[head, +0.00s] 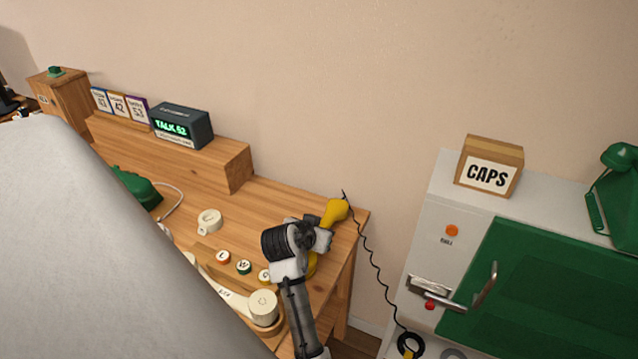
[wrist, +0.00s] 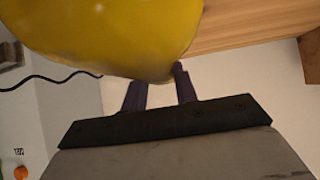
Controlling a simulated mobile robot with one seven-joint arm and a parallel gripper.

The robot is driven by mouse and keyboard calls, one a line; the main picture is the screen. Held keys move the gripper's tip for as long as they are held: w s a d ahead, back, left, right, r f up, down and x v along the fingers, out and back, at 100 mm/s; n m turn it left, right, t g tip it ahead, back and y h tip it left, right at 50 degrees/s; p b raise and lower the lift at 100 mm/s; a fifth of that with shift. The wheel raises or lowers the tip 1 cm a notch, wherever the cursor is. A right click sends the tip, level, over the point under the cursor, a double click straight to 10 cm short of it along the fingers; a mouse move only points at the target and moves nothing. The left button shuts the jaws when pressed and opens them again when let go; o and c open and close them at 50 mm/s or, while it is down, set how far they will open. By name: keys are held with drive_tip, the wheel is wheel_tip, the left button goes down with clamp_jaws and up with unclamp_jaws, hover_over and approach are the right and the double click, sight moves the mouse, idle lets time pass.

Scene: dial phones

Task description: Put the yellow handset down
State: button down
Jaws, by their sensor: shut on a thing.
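The yellow handset (head: 335,211) is held by my gripper (head: 325,232) at the right end of the wooden desk (head: 205,173) in the head view. Its near end, large and rounded, fills the top of the wrist view (wrist: 110,30). My gripper's dark fingers (wrist: 160,92) reach up to it there; their tips are partly hidden behind the yellow. A patch of yellow (head: 312,265) shows behind my arm on the desk, mostly hidden, and I cannot tell what it is. A black coiled cord (head: 373,265) hangs from near the handset.
Several cream, red and green round caps (head: 243,267) and a cream handset (head: 232,303) lie left of my arm. A green phone (head: 135,188) is farther left. A "TALK 62" display (head: 181,126) stands on the shelf. A white cabinet (head: 420,240) with a "CAPS" box (head: 489,166) is at right.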

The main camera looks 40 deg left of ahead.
drive_tip(key=shift+f, duration=0.25)
drive_tip(key=shift+f, duration=0.15)
drive_tip(key=c, duration=1.1)
unclamp_jaws()
